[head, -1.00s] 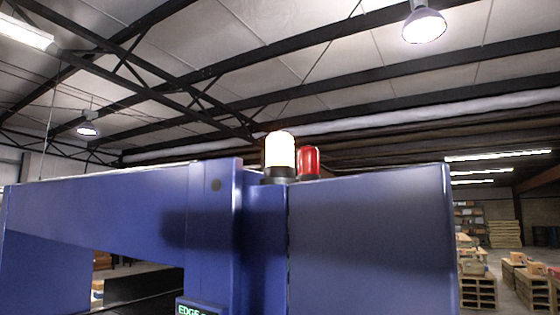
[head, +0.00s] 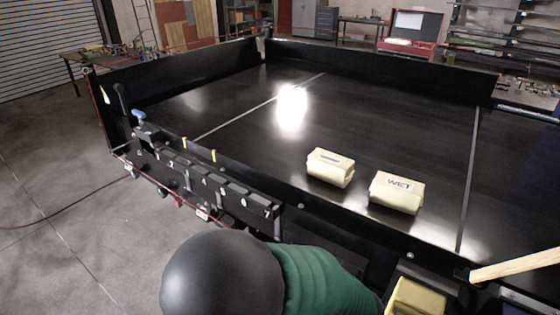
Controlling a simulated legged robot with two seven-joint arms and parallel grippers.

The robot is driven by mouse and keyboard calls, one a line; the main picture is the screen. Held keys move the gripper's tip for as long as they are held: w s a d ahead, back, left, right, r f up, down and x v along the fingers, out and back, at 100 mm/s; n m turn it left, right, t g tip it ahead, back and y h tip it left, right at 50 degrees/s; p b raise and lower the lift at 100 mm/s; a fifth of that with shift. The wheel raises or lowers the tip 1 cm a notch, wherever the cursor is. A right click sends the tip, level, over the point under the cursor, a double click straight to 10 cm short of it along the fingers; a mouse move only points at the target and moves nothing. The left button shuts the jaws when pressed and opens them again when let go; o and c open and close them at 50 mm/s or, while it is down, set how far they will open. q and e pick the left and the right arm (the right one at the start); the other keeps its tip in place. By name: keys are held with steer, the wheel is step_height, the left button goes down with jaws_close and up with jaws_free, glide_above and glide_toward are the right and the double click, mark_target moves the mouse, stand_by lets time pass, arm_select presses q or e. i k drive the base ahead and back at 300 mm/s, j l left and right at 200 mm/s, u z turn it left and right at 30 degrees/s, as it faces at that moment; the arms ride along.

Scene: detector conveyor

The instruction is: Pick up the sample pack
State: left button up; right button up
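Two cream-coloured packs lie on the black conveyor surface (head: 250,120), right of its middle. The right pack (head: 396,193) has a dark label that reads "WET". The left pack (head: 330,168) has a small dark mark on its top that I cannot read. The packs are apart from each other, and nothing touches them. Which of them is the sample pack I cannot tell. Neither of my grippers shows in the head view.
A row of numbered black blocks (head: 205,178) lines the near left edge. Black side walls (head: 380,68) bound the surface. A wooden bar (head: 525,256) juts in at lower right, near a yellow object (head: 415,298). A dark dome with green fills the bottom middle.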

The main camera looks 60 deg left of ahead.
mark_target(335, 169)
steer(key=u, duration=1.55)
